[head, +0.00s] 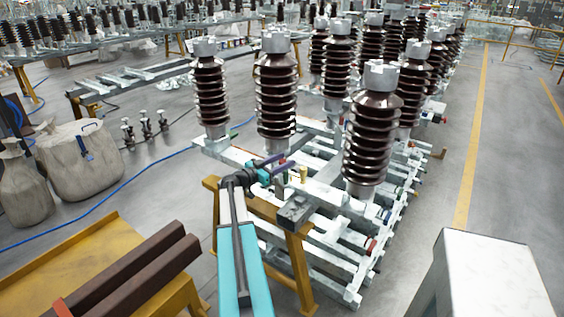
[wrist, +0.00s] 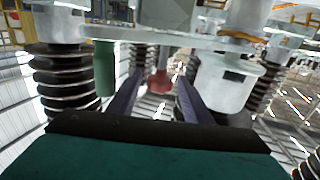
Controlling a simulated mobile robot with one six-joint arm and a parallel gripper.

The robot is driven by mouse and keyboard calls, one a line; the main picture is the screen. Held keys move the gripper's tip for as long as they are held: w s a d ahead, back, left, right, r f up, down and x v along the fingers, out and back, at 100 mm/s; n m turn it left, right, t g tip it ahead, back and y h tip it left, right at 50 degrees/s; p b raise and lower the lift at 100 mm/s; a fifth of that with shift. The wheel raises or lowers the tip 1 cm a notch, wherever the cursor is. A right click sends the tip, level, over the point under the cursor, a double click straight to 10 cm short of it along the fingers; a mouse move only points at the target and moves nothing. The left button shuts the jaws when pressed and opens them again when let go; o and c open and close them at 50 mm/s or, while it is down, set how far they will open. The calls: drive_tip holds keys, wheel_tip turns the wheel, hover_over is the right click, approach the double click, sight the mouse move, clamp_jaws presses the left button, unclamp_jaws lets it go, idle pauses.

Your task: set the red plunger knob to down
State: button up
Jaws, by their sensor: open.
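The red plunger knob (wrist: 158,82) shows in the wrist view as a small dull red cylinder below a pale metal frame, in line with the space between my fingers. I cannot tell its depth from the fingertips, and I see no contact. I cannot make it out surely in the head view. My gripper (head: 287,160) is open, with two purple fingers reaching right over the frame, between the insulators. Its fingers also show apart and empty in the wrist view (wrist: 158,75).
A green cylinder (wrist: 104,68) is left of my fingers in the wrist view, and a pale metal cylinder (wrist: 226,82) is right. Ribbed brown insulators (head: 277,98) (head: 372,138) stand close around my gripper. A small brass cylinder (head: 303,174) and a grey box (head: 296,211) sit nearby.

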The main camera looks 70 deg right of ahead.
clamp_jaws()
drive_tip(key=shift+f+b, duration=0.1)
drive_tip(key=shift+b, duration=0.2)
wheel_tip(320, 180, down, 2)
drive_tip(key=b, duration=0.5)
drive_tip(key=shift+f, duration=0.1)
drive_tip(key=shift+a, duration=0.1)
idle(0.3)
unclamp_jaws()
drive_tip(key=shift+f, duration=0.15)
